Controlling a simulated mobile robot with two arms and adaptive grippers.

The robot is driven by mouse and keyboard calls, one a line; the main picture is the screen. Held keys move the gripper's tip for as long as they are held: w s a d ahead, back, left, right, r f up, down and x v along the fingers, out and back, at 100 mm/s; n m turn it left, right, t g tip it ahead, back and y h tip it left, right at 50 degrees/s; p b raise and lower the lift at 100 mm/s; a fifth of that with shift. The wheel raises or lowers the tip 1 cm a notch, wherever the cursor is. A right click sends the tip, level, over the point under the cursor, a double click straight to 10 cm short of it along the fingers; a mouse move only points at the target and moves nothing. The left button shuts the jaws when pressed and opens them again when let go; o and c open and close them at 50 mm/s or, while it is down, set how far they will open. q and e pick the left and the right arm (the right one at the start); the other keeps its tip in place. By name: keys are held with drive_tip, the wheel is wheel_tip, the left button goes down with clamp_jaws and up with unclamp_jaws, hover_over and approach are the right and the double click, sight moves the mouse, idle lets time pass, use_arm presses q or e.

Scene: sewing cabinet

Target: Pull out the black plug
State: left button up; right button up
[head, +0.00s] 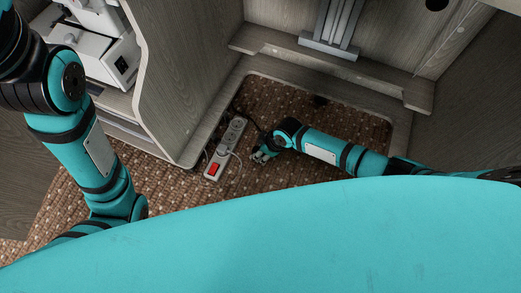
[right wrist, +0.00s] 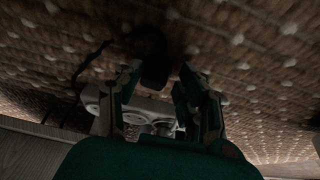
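The power strip (head: 234,132) lies on the carpet in the head view, with grey sockets and a red switch at its near end. My right gripper (head: 261,154) is low, just right of the strip. In the right wrist view, its fingers (right wrist: 158,82) are apart, one on each side of a dark block that looks like the black plug (right wrist: 155,75). Gaps show on both sides of it. The strip (right wrist: 150,107) shows between and behind the fingers. Whether the plug sits in a socket cannot be told. My left arm is at the left; its gripper is out of view.
A black cord (right wrist: 92,58) runs over the carpet beside the plug. A white sewing machine (head: 100,50) stands on a shelf at the left. A wooden side panel (head: 185,80) stands close left of the strip. Carpet (head: 340,118) is clear behind my right arm.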

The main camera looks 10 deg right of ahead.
drive_tip(key=shift+o, duration=1)
drive_tip(key=v, duration=0.7)
drive_tip(key=shift+r, duration=0.25)
drive_tip(key=shift+s+d, duration=0.1)
drive_tip(key=shift+s, duration=0.05)
